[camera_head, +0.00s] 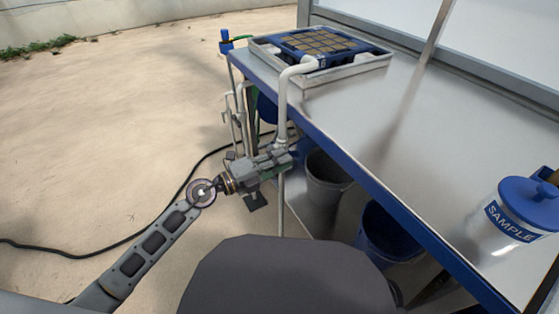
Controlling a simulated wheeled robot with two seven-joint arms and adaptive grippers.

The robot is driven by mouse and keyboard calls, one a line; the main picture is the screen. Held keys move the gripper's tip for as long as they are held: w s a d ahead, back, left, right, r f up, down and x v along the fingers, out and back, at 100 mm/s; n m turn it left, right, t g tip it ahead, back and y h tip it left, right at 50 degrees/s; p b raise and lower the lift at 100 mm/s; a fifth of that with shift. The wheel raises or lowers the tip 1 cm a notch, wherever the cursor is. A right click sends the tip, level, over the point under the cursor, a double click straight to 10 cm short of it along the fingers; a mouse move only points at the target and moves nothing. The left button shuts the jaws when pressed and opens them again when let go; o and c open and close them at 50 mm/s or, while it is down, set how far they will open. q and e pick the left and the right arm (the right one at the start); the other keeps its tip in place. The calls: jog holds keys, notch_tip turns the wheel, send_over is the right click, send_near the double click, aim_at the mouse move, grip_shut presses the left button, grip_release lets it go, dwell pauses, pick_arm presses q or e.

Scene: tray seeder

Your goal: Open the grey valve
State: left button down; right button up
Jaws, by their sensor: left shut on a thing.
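My left arm comes in from the lower left, and my left gripper (281,157) is at the pale vertical pipe (282,104) beside the table's left end. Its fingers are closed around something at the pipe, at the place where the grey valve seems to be. The gripper hides most of that spot, so I cannot make out the valve's handle or how far it is turned. The pipe bends at the top towards the tray and runs on down below the gripper. My right gripper is not in view.
A blue seed tray (291,47) sits in a grey frame on the blue-edged metal table (405,125). A SAMPLE jar (513,229) stands at right. A grey bucket (326,184) and a blue bucket (381,243) are under the table. A black cable (117,247) crosses the open floor.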

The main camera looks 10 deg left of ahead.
pick_arm(q)
jog(key=shift+f, duration=0.1)
jog(key=shift+f+m, duration=0.4)
jog(key=shift+m, duration=0.6)
jog(key=shift+w+a+f+m, duration=0.15)
jog(key=shift+f+m, duration=0.3)
jog(key=shift+m, duration=0.35)
jog(key=m, duration=0.1)
jog(key=f+m+b, duration=0.1)
jog(key=m, duration=0.1)
jog(key=shift+w+a+f, duration=0.1)
jog(key=shift+w, duration=0.15)
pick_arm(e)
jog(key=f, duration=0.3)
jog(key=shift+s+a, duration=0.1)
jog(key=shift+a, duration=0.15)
